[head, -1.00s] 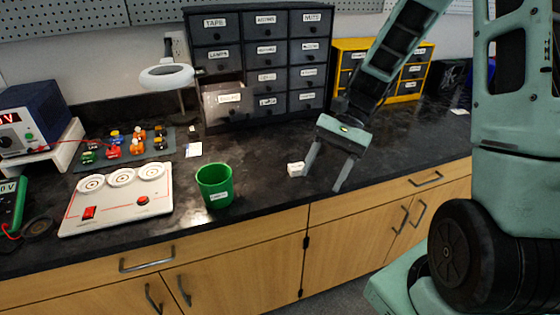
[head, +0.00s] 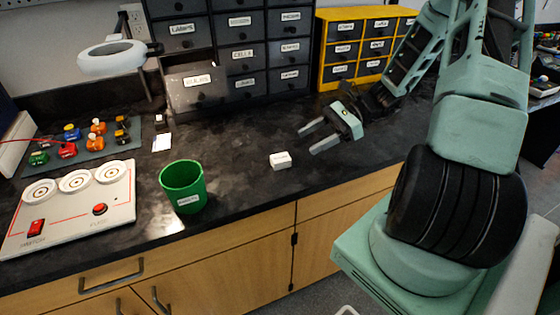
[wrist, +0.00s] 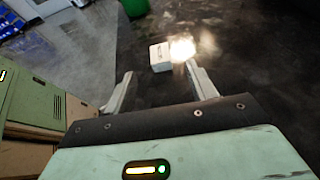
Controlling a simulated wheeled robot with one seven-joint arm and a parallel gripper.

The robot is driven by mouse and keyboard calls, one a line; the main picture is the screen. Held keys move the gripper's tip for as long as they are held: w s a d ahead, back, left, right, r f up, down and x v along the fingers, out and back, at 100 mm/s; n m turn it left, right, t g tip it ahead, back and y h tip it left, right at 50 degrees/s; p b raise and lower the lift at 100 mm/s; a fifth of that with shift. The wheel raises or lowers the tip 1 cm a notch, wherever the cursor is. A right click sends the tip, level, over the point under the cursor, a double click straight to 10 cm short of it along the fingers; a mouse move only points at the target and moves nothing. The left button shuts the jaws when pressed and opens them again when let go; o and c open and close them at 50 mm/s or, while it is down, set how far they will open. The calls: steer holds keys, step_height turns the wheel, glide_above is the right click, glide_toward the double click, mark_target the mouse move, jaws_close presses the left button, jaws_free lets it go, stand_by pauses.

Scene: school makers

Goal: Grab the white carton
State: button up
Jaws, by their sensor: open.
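The white carton (head: 280,160) is a small box with a dark label. It stands on the black countertop near the front edge, right of the green cup. My gripper (head: 307,139) is open and empty, to the right of the carton and a little farther back, with its fingers pointing left. In the wrist view the carton (wrist: 160,57) lies ahead of the open fingers of my gripper (wrist: 160,85), roughly centred between them and apart from both.
A green cup (head: 183,187) stands left of the carton. A white switch panel (head: 75,205) lies farther left. Dark drawers (head: 240,50) and a yellow drawer unit (head: 345,45) stand at the back. A white ring lamp (head: 112,57) stands left. The counter around the carton is clear.

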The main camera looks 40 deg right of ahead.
mark_target(282, 157)
steer(key=x, duration=1)
steer(key=shift+s+f+b, duration=0.1)
steer(key=shift+f+b, duration=0.05)
steer(key=shift+b, duration=0.15)
steer(key=shift+d, duration=0.1)
steer(key=c, duration=1)
